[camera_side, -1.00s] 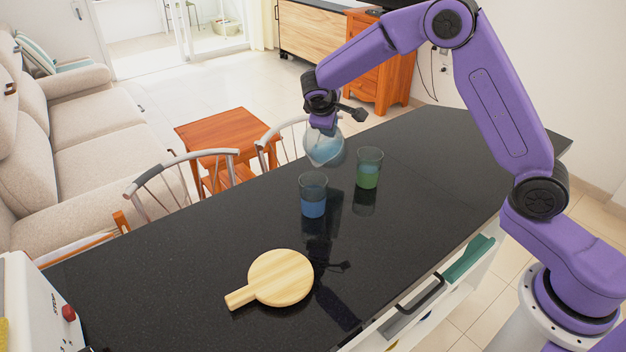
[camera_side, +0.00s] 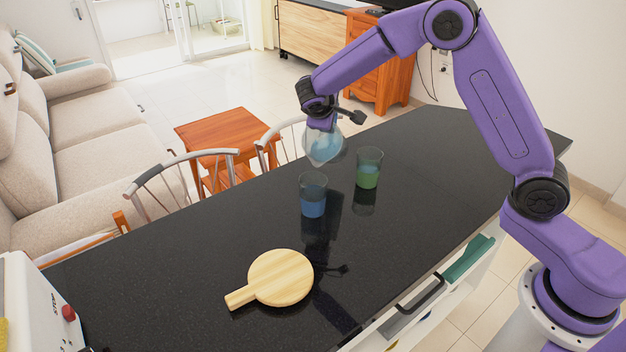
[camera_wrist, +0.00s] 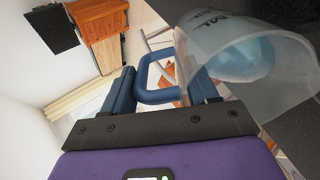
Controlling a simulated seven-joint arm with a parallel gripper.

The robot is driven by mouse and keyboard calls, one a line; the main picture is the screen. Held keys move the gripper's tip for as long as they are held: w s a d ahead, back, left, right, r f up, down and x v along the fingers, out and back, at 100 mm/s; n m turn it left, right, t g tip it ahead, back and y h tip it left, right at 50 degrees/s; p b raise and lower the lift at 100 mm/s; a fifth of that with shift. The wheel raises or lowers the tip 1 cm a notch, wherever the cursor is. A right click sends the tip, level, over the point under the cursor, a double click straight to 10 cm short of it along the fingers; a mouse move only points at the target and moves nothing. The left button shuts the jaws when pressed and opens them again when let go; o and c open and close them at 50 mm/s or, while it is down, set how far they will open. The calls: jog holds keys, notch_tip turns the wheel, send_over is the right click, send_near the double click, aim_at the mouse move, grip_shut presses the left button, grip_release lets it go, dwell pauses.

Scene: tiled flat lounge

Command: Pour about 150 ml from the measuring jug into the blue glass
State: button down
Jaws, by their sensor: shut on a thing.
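The clear measuring jug (camera_side: 322,147) hangs above the black counter, tilted, with pale blue liquid inside. My gripper (camera_side: 320,120) is shut on the jug; in the wrist view my gripper (camera_wrist: 165,90) has its fingers on either side of the blue handle (camera_wrist: 158,78). The jug body (camera_wrist: 255,60) fills the upper right of the wrist view. The blue glass (camera_side: 313,196) stands upright on the counter, in front of and below the jug. A green glass (camera_side: 369,168) stands to its right. I see no stream leaving the jug.
A round wooden board (camera_side: 280,278) with a short handle lies on the counter (camera_side: 180,255) nearer the camera. Chairs (camera_side: 180,180) line the counter's far side. The counter left of the glasses is clear.

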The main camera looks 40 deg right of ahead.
aim_at(336, 121)
jog(key=shift+s+a+r+t+h, duration=0.35)
jog(key=shift+a+r+t+h, duration=0.15)
jog(key=shift+r+h, duration=0.15)
jog(key=shift+s+a+r+t+h, duration=0.35)
jog(key=shift+a+r+t+h, duration=0.15)
jog(key=shift+r+h, duration=0.15)
dwell(4.5)
